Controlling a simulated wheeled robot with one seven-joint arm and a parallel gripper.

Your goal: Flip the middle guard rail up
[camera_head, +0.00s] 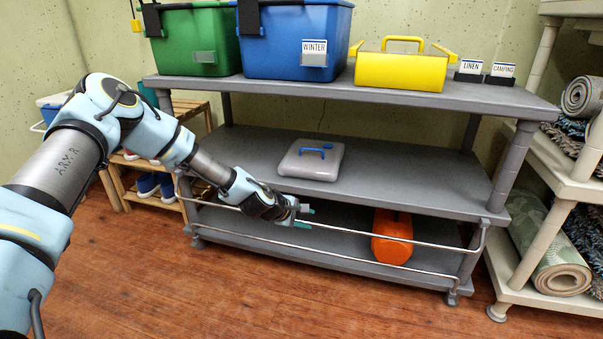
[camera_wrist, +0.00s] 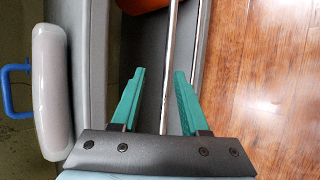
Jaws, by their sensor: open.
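A thin metal guard rail (camera_head: 440,245) hangs in front of the bottom shelf, below the middle shelf (camera_head: 400,180) of the grey rack. A second metal bar (camera_head: 330,259) runs lower, along the bottom shelf's front. My gripper (camera_head: 306,217) is at the upper bar, left of the rack's centre. In the wrist view my gripper (camera_wrist: 157,95) is open, with one bar (camera_wrist: 170,60) passing between its green fingers. Another bar (camera_wrist: 196,45) runs near the right finger, partly hidden by it. Whether the fingers touch either bar cannot be told.
A grey case (camera_head: 311,161) with a blue handle lies on the middle shelf. An orange object (camera_head: 392,237) stands on the bottom shelf, right of my gripper. Bins and a yellow toolbox (camera_head: 400,70) fill the top.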

